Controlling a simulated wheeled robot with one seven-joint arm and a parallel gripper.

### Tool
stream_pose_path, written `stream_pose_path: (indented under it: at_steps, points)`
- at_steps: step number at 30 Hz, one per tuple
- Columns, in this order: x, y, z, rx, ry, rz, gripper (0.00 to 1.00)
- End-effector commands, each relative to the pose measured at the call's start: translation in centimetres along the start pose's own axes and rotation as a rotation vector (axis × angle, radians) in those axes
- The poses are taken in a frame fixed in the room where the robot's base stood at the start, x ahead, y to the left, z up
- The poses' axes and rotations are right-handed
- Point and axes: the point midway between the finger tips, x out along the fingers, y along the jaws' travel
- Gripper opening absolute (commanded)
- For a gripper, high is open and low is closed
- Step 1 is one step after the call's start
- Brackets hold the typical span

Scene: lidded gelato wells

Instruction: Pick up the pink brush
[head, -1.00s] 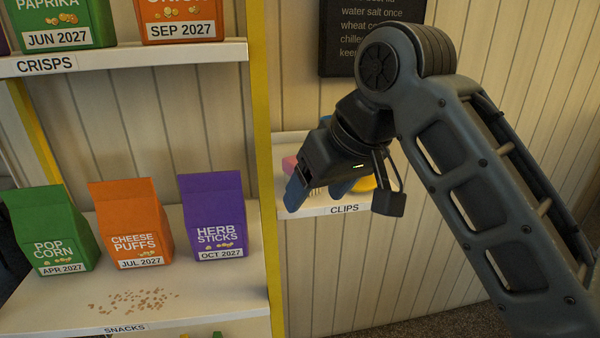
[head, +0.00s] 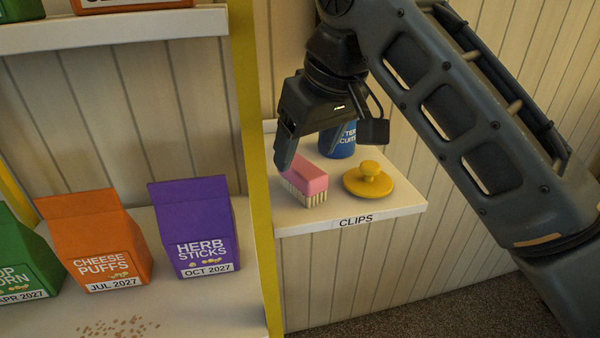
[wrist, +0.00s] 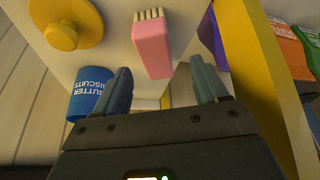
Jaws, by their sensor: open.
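In the head view my gripper (head: 284,158) hangs over the back left of the brush, and one finger covers part of the brush's left end. I cannot tell from the head view whether that finger touches it.
A yellow knobbed lid (head: 368,181) lies right of the brush. A blue biscuit tin (head: 338,140) stands behind it, close to my gripper. A yellow post (head: 255,150) edges the CLIPS shelf (head: 300,226) on the left. Snack bags, including a purple one (head: 194,225), stand beyond the post.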

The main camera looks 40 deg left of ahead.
Motion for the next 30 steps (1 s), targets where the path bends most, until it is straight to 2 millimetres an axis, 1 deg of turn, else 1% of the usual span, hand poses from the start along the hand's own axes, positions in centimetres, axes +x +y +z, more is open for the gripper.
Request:
stream_pose_path:
  at_steps: [5, 9, 12, 15, 21, 23, 30]
  points:
    - [1.8, 0.3, 0.0, 0.001, -0.003, 0.001, 0.72]
    - [3.9, 0.5, 0.0, 0.000, -0.002, 0.000, 0.72]
    - [5.0, 0.5, 0.0, 0.000, -0.001, 0.000, 0.72]
    - [5.5, 0.5, 0.0, 0.000, 0.000, 0.000, 0.72]
    - [5.6, 0.5, 0.0, 0.000, 0.000, 0.001, 0.72]
    - [5.6, 0.5, 0.0, -0.001, 0.000, 0.001, 0.68]
    - [5.6, 0.5, 0.0, -0.001, 0.000, 0.001, 0.45]
